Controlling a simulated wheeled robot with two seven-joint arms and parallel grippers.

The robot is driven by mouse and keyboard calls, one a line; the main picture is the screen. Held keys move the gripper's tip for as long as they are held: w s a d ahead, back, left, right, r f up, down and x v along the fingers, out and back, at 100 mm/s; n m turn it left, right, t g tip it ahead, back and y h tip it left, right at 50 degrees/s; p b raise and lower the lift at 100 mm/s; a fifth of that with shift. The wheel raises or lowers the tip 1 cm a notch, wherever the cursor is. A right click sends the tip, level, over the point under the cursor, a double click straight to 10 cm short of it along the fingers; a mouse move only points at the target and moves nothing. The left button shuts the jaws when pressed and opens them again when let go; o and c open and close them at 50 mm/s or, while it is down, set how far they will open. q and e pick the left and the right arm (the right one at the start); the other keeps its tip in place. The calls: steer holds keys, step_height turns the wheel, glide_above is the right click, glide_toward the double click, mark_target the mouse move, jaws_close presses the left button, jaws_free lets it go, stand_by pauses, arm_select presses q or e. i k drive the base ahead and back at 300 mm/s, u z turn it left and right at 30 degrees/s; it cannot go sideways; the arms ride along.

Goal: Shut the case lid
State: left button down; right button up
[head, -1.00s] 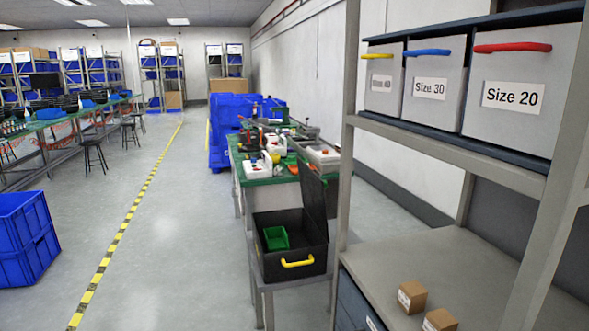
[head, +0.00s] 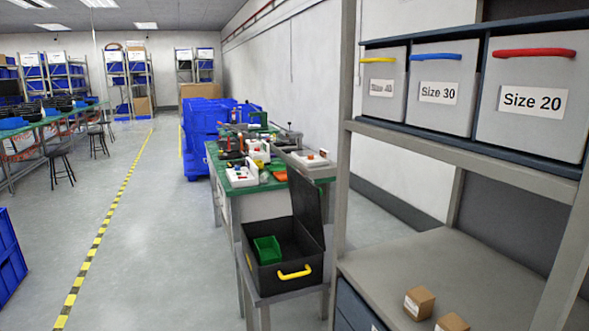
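A black case (head: 262,277) with a yellow handle (head: 294,272) on its front stands on a small grey stand. Its lid (head: 308,215) is open and stands upright at the right side of the case. A green bin (head: 267,249) sits inside the case. Neither of my grippers is in the head view.
A grey shelf rack (head: 440,262) fills the right side, with small cardboard boxes (head: 419,302) on its lower shelf and labelled drawers above. A green-topped workbench (head: 240,181) with tools stands behind the case. The floor (head: 165,250) left of the case is clear.

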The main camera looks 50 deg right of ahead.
mark_target(306, 200)
steer(key=i, duration=3.25)
steer(key=z, duration=2.95)
